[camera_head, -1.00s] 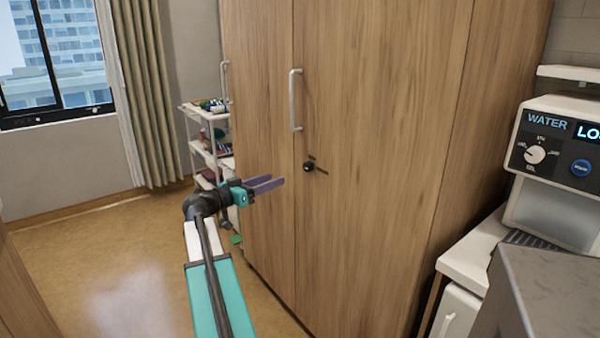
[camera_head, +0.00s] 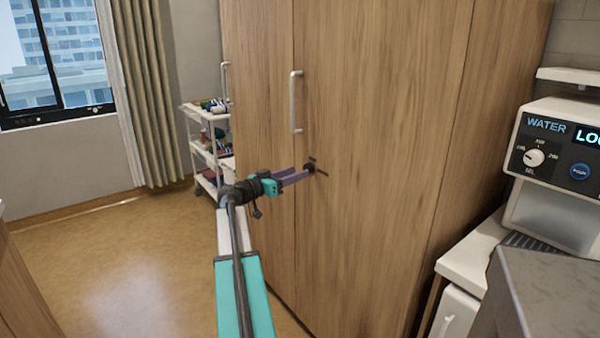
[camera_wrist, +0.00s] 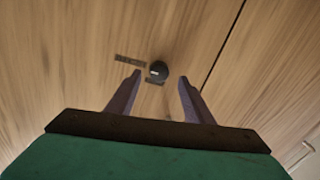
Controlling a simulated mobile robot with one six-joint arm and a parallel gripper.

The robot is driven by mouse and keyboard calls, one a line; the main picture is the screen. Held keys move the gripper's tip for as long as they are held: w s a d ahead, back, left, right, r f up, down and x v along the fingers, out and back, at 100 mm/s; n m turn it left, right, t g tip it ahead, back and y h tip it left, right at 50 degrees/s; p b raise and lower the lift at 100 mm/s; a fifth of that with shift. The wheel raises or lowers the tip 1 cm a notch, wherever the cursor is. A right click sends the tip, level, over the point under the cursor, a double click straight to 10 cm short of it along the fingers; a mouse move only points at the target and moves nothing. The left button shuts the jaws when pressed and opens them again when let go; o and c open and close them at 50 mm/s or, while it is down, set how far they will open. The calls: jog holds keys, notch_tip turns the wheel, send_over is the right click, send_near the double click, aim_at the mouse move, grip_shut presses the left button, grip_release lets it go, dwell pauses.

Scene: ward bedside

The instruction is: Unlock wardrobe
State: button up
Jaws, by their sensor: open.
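The wardrobe (camera_head: 375,130) is a tall wood-grain cabinet with two doors and pale vertical handles. Its lock is a small round black knob (camera_wrist: 158,72) on the right door, below the right handle (camera_head: 296,101), with small dark label marks beside it. The knob also shows in the head view (camera_head: 309,168). My gripper (camera_head: 296,174) has purple fingers and points at the knob. In the wrist view the open fingers (camera_wrist: 160,93) stand either side of a gap, with the knob just beyond the tips and between them. Whether a fingertip touches the knob I cannot tell.
A white shelf cart (camera_head: 205,150) with several items stands left of the wardrobe, before the curtain (camera_head: 148,90). A water dispenser (camera_head: 560,150) on a white cabinet and a grey surface (camera_head: 555,290) are at the right. The floor (camera_head: 110,260) at left is clear.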

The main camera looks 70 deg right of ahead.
aim_at(309, 168)
jog(key=shift+x, duration=1.75)
